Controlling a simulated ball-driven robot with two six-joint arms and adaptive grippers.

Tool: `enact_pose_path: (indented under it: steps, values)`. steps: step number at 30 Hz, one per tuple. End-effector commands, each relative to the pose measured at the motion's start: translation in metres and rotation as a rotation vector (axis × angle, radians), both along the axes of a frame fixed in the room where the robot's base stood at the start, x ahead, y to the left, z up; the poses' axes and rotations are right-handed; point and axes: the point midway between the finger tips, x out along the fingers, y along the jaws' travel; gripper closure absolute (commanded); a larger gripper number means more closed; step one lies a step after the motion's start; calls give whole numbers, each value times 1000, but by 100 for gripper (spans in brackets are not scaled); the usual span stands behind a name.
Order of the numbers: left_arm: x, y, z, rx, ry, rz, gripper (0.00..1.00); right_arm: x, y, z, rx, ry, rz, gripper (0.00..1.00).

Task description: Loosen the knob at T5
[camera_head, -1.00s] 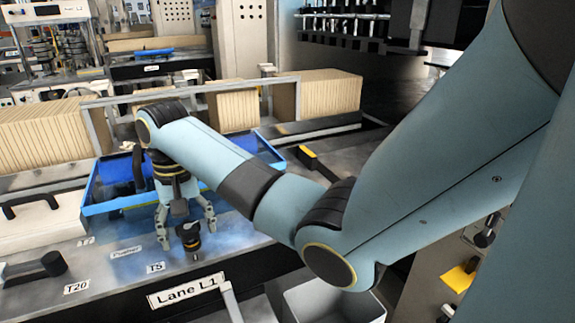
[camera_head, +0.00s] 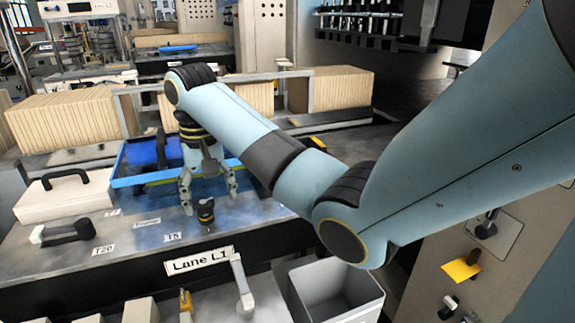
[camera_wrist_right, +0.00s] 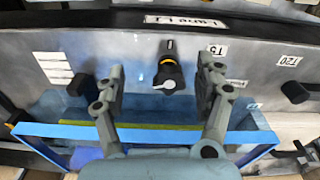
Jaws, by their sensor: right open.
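The knob (camera_head: 206,212) is a small black knob with a yellow ring, standing on the metal panel above the Lane L1 sign. The T5 label (camera_head: 173,237) lies to its lower left. My right gripper (camera_head: 210,203) points down at the panel with its fingers spread around the knob. In the right wrist view, the knob (camera_wrist_right: 168,72) shows between the two open fingers (camera_wrist_right: 161,70), with a gap on each side, and a pale pointer on its top. The T5 label (camera_wrist_right: 215,50) is beside the right finger there. My left gripper is out of view.
A blue tray (camera_head: 128,182) lies just behind the gripper. A black-handled lever (camera_head: 65,232) and the T20 label (camera_head: 103,250) are to the left. The Lane L1 sign (camera_head: 199,261) is on the front edge. A grey bin (camera_head: 372,303) stands front right.

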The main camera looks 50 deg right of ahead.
Motion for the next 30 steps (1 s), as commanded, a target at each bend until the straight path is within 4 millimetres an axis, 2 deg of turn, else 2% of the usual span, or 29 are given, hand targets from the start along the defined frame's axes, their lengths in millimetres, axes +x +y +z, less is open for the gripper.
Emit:
enact_pose_path:
  steps: [3, 12, 21, 29, 30]
  values:
    - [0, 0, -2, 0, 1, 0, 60, -19, 4, -21, -11, -14, 41, 30]
    - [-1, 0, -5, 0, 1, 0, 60, -69, 14, -63, -40, -57, 150, 30]
    - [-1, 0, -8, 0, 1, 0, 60, -127, 25, -91, -67, -102, 263, 30]
    - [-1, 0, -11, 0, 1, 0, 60, -181, 35, -104, -88, -144, 363, 30]
    - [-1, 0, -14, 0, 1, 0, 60, -185, 35, -112, -90, -146, 372, 30]
